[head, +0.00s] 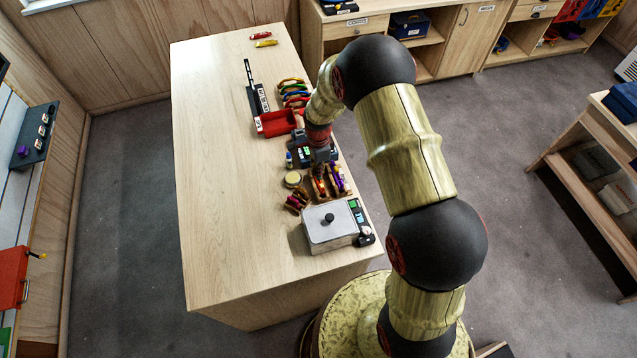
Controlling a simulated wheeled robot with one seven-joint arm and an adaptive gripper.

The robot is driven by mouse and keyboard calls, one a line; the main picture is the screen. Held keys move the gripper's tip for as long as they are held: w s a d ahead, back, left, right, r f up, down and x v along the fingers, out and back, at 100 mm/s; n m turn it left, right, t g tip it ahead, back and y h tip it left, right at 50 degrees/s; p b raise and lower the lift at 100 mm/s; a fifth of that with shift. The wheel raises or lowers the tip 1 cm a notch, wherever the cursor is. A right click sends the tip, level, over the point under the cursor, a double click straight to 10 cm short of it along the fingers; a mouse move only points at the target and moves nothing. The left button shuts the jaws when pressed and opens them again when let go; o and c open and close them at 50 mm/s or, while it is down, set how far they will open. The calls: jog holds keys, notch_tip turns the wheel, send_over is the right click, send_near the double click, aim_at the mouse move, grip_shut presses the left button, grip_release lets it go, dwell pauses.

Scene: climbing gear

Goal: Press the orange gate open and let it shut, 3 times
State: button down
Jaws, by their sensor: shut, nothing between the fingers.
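My gripper (320,167) points down over the right edge of the wooden table. It is shut with nothing held, and it looks small and dark here. Just below its tip is a small wooden holder (326,195) with colored gear in it. An orange piece (320,186) shows at the holder's left part, right under the fingertips. I cannot tell whether this is the gate, whether it is open or shut, or whether the fingers touch it. Purple pieces (339,180) stand at the holder's right.
A grey-topped box (330,222) with a dark knob stands close in front of the holder. Dark red gear (297,201) and a round tan tin (292,180) lie left of it. A red tray (277,123) and several colored carabiners (291,84) are behind. The table's left half (225,170) is clear.

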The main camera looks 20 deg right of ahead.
jog(key=shift+f+b, duration=0.45)
jog(key=shift+f, duration=0.45)
jog(key=shift+r, duration=0.1)
jog(key=shift+r+p, duration=1.55)
jog(key=shift+r, duration=1.95)
